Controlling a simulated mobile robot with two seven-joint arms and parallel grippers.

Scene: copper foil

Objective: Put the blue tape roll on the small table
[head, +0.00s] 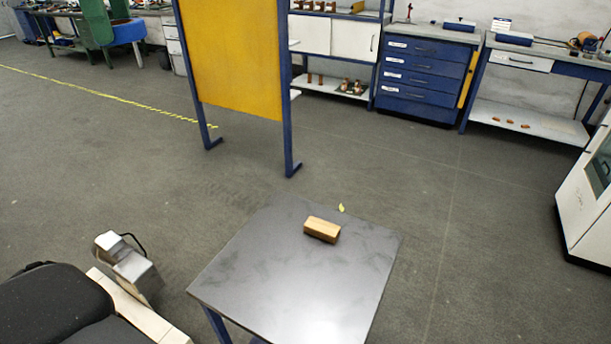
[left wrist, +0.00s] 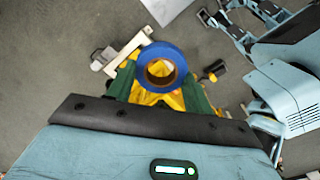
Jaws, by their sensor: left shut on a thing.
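The blue tape roll (left wrist: 161,49) shows in the left wrist view, its round opening facing the camera. My left gripper (left wrist: 161,88), with green and yellow fingers, is shut on it. The fingers are partly hidden behind the roll. The small table (head: 290,285) stands in the lower middle of the head view, with a dark grey top and blue legs. A corner of a grey surface, probably its top, shows in the left wrist view (left wrist: 166,8). The roll is not visible in the head view and appears clear of the table.
A wooden block (head: 322,229) lies on the table's far part; the top's front and left are bare. A yellow panel (head: 230,55) on blue legs stands behind. A blue drawer cabinet (head: 425,78) is at the back, a white cabinet (head: 590,200) at right.

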